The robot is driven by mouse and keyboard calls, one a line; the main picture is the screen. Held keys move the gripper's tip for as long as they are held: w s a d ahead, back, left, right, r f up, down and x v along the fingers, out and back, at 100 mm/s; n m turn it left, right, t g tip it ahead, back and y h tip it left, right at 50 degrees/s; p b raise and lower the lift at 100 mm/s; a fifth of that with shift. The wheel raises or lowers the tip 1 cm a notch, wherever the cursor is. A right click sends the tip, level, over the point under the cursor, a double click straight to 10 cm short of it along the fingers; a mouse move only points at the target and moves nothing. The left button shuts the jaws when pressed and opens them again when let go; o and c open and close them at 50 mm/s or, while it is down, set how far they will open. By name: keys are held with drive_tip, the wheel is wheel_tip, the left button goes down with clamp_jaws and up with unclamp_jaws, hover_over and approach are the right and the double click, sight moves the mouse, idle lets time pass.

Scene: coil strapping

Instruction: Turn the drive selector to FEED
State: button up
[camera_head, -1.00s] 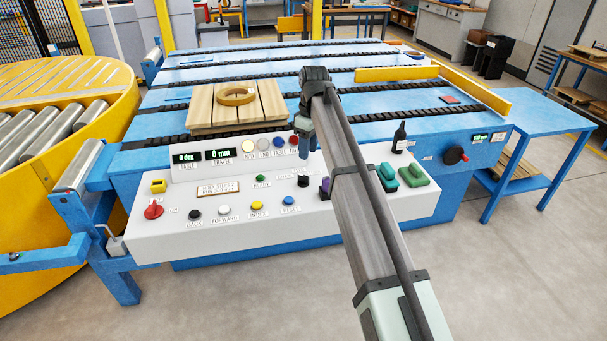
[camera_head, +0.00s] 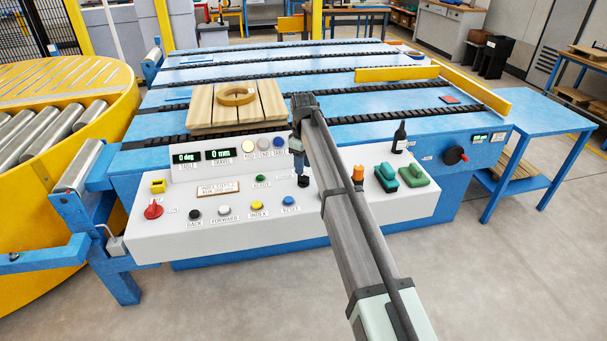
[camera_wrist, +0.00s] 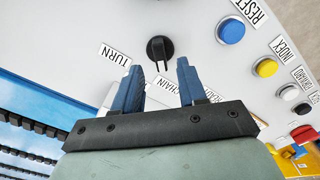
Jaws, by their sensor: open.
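A black round knob with a pointer bar, which I take for the drive selector, stands on the white sloped panel (camera_head: 150,240). In the wrist view the selector (camera_wrist: 160,47) is just beyond my gripper (camera_wrist: 158,72), roughly centred between the two blue fingertips. The fingers are apart with nothing between them. A TURN label is left of the knob; a partly hidden label reading CHAIN is near the right finger. I cannot read FEED on any label.
A blue button (camera_head: 288,201), yellow button (camera_head: 256,205) and green button (camera_head: 262,177) are left of the selector.

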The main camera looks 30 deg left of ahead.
sight(304, 176)
drive_tip(key=shift+f, duration=2.15)
clamp_jaws()
